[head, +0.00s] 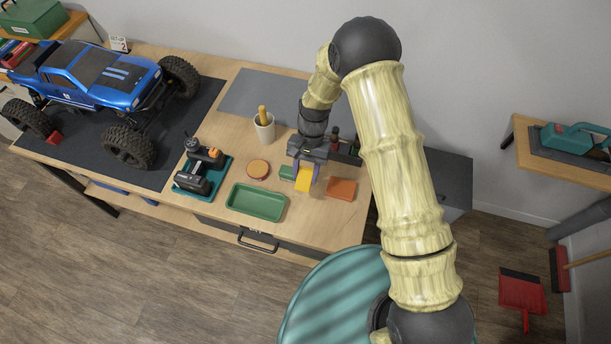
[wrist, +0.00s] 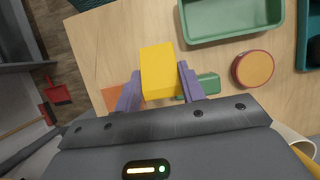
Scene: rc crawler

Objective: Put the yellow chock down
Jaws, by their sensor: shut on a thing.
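The yellow chock (head: 304,180) is a small yellow block. My gripper (head: 303,173) is shut on it, over the right part of the workbench. In the wrist view the yellow chock (wrist: 158,72) sits between the two purple fingers of my gripper (wrist: 159,88). It looks held above the bench top, but how high I cannot tell. Below and beside it are an orange pad (head: 342,188) to the right and a green block (head: 287,172) to the left in the head view. The gripper partly hides the green block.
A cup (head: 264,131) holds a yellow handle. A blue crawler (head: 98,76) stands on a dark mat. Bare wood lies around the chock.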

